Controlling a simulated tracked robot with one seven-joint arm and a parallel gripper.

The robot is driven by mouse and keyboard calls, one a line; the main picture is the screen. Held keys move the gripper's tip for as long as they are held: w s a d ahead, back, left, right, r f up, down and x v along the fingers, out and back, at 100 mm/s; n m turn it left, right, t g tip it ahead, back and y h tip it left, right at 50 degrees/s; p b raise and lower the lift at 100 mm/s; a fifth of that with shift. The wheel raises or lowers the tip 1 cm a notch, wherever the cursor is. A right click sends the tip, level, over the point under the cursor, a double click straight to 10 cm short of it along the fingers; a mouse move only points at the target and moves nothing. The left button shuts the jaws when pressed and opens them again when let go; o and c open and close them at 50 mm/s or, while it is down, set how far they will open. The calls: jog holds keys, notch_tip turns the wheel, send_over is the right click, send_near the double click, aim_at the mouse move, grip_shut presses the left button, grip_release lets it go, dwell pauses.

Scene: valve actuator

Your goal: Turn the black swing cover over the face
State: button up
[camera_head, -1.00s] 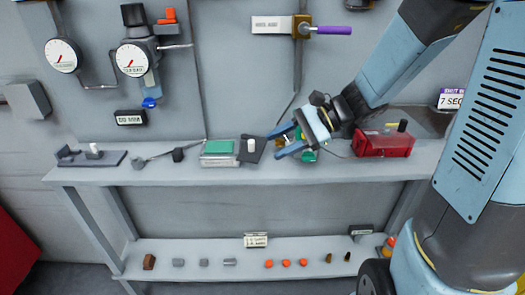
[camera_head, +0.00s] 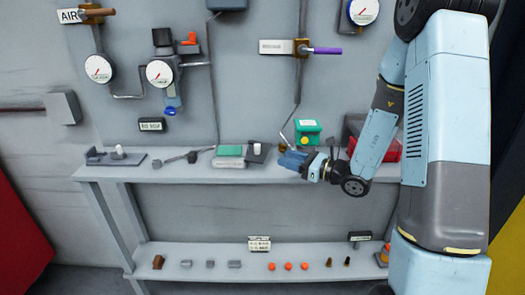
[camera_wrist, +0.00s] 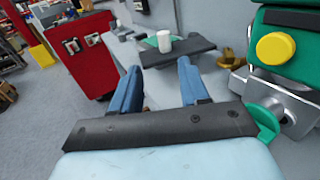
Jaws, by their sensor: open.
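The black swing cover (camera_head: 259,154) is a flat dark plate with a white knob (camera_head: 257,148) standing on it. It lies turned out to the right of the green face (camera_head: 230,150), which is uncovered on its pale block (camera_head: 228,163). My gripper (camera_head: 282,160) is just right of the cover in the head view. In the wrist view, my open blue jaws (camera_wrist: 157,72) point at the cover (camera_wrist: 180,52), with the knob (camera_wrist: 164,41) ahead of the gap between them. Nothing is between the jaws.
A green unit with a yellow button (camera_head: 307,133) stands right of the cover; in the wrist view it is close at the right (camera_wrist: 275,47). A red box (camera_head: 354,130) is partly behind my arm. Left on the shelf are a dark lever (camera_head: 180,157) and a grey plate (camera_head: 110,158).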

aim_at(258, 153)
jog(key=x, duration=1.2)
jog(key=shift+w, duration=0.45)
jog(key=shift+c, duration=0.2)
jog(key=shift+d, duration=0.1)
grip_shut()
